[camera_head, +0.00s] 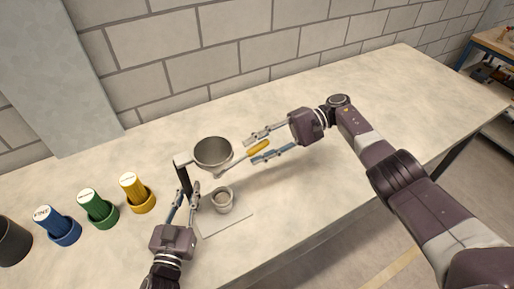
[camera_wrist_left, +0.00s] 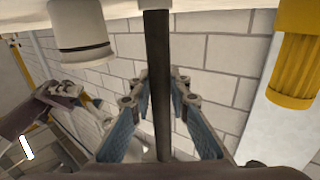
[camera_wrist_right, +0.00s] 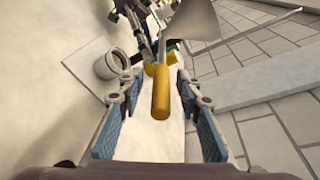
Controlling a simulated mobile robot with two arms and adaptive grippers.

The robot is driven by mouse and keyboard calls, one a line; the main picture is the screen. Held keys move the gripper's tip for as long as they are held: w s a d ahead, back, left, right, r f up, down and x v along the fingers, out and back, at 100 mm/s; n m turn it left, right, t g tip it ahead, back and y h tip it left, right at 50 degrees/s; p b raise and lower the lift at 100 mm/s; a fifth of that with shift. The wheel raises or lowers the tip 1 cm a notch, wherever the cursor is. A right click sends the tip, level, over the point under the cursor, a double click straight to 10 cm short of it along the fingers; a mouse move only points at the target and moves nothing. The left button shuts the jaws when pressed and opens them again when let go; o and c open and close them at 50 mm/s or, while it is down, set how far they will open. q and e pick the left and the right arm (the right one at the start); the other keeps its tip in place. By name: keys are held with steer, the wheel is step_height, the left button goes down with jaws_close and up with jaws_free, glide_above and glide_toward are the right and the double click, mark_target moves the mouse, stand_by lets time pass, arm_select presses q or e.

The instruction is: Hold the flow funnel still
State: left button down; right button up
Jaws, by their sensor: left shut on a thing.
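The grey metal funnel (camera_head: 213,153) is above the table, its wide mouth up. A black upright handle (camera_head: 183,178) is at its left side. My left gripper (camera_head: 184,190) is shut on this handle, which also runs between its fingers in the left wrist view (camera_wrist_left: 157,85). A yellow grip (camera_head: 259,147) on a thin rod sticks out on the funnel's right. My right gripper (camera_head: 254,148) is open, with the yellow grip between its fingers and gaps on both sides in the right wrist view (camera_wrist_right: 161,92). A small pale cup (camera_head: 223,200) stands below the funnel.
A thin pale square plate (camera_head: 228,220) lies under the cup. Yellow (camera_head: 137,193), green (camera_head: 97,208) and blue (camera_head: 57,225) capped containers stand in a row on the left, with a dark pot (camera_head: 12,242) at the edge. The table's right half is clear. A block wall runs behind.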

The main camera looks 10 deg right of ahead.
steer(key=shift+r, duration=0.1)
step_height(320, 180, up, 10)
steer(key=shift+f, duration=0.1)
stand_by(0.3)
steer(key=shift+w+d+f+m+t, duration=0.1)
steer(key=shift+d+f+m+t, duration=0.25)
steer(key=shift+m, duration=0.45)
step_height(320, 180, down, 3)
steer(key=d+m+t+y, duration=0.1)
steer(key=d+m+t, duration=0.15)
steer(key=m, duration=0.65)
steer(key=m+t+h, duration=0.1)
steer(key=m+t, duration=0.7)
steer(key=m, duration=1.9)
glide_toward(257, 146)
steer(key=shift+m, duration=0.6)
steer(key=x, duration=0.3)
steer(key=w+x, duration=0.1)
steer(key=x, duration=0.3)
steer(key=f+x, duration=0.1)
steer(key=x, duration=0.3)
steer(key=shift+w+d, duration=0.2)
steer(key=shift+w, duration=0.15)
